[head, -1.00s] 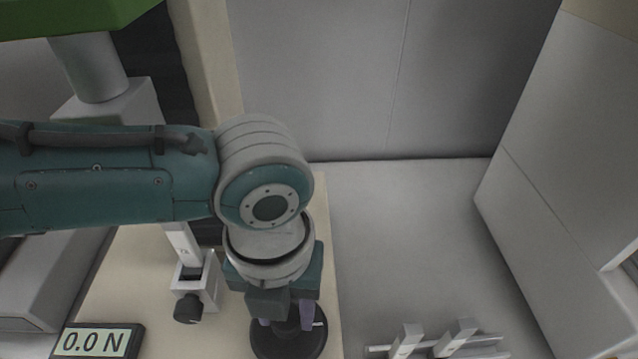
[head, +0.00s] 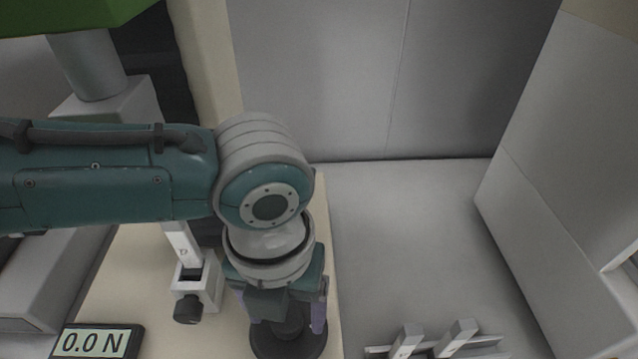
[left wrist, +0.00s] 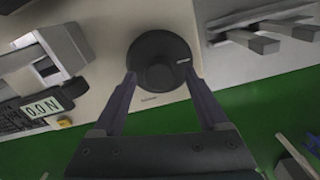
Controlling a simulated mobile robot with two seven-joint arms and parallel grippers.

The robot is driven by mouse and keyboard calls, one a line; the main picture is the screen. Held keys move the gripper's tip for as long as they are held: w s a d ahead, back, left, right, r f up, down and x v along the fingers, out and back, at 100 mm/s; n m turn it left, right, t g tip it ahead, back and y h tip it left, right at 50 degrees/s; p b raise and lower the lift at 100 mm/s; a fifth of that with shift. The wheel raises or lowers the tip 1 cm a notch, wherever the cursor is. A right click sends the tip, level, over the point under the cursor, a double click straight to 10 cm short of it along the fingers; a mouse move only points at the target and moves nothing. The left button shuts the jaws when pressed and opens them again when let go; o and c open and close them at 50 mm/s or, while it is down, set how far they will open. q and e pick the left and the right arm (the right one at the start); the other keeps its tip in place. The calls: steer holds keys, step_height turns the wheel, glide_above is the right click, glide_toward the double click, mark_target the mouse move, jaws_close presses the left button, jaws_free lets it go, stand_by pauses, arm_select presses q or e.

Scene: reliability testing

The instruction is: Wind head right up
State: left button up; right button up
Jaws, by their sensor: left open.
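A round black handwheel (head: 272,346) with a raised centre hub lies on the cream plate at the bottom of the head view. In the left wrist view the same handwheel (left wrist: 150,45) shows a small white mark near its right edge. My left gripper (head: 290,316) points down over the handwheel. Its fingers are open, and in the left wrist view the fingertips (left wrist: 160,77) lie on either side of the handwheel's near part. I cannot tell whether they touch it. A white clamp block (head: 210,284) with a black knob stands left of my gripper. My right gripper is out of view.
A display (head: 97,342) reads 0.0 N at the lower left. A grey metal fixture with upright bars (head: 455,338) lies right of the handwheel. A green-topped machine part (head: 70,15) is at the upper left. Pale surface between fixture and back wall is clear.

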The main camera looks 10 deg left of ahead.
mark_target(287, 319)
arm_select(q)
step_height(287, 319, up, 10)
steer(key=p, duration=0.1)
stand_by(0.4)
steer(key=shift+f, duration=0.1)
